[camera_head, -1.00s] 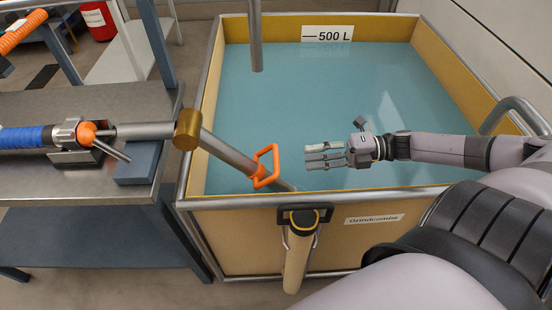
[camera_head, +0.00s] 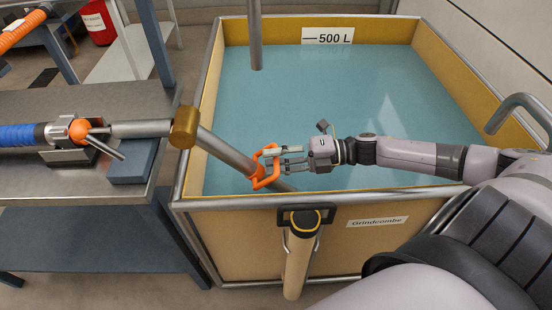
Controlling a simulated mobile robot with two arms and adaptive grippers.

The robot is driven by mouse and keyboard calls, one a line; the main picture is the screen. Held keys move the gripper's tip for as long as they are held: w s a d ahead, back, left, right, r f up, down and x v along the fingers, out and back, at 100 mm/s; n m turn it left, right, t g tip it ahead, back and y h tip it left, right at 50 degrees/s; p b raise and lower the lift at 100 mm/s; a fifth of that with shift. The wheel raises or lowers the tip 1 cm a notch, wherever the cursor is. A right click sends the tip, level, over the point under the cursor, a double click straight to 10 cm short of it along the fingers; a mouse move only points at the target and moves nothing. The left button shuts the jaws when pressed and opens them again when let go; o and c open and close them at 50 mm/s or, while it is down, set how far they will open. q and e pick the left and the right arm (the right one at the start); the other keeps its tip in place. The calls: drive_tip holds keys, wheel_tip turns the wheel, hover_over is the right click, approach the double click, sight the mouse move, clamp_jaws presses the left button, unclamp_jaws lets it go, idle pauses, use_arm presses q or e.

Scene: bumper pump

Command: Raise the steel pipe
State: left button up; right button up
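The steel pipe (camera_head: 224,152) runs from a brass-coloured joint (camera_head: 185,127) down over the tank's front left wall, its lower end dipping into the blue-green liquid. An orange handle loop (camera_head: 256,180) sits around the pipe near that end. My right gripper (camera_head: 276,160) is at this handle, its fingers spread apart and overlapping the loop's right side in the view. I cannot tell whether the fingers touch it. My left gripper is not in view.
The tank (camera_head: 340,211) has yellow walls and a metal rim. A capped yellow cylinder (camera_head: 298,262) hangs on its front. A steel bench (camera_head: 60,190) at left carries a blue hose (camera_head: 18,137) and an orange-knobbed coupling (camera_head: 80,131). A curved metal rail (camera_head: 520,101) stands at right.

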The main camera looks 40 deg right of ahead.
drive_tip(key=shift+c, duration=0.6)
clamp_jaws()
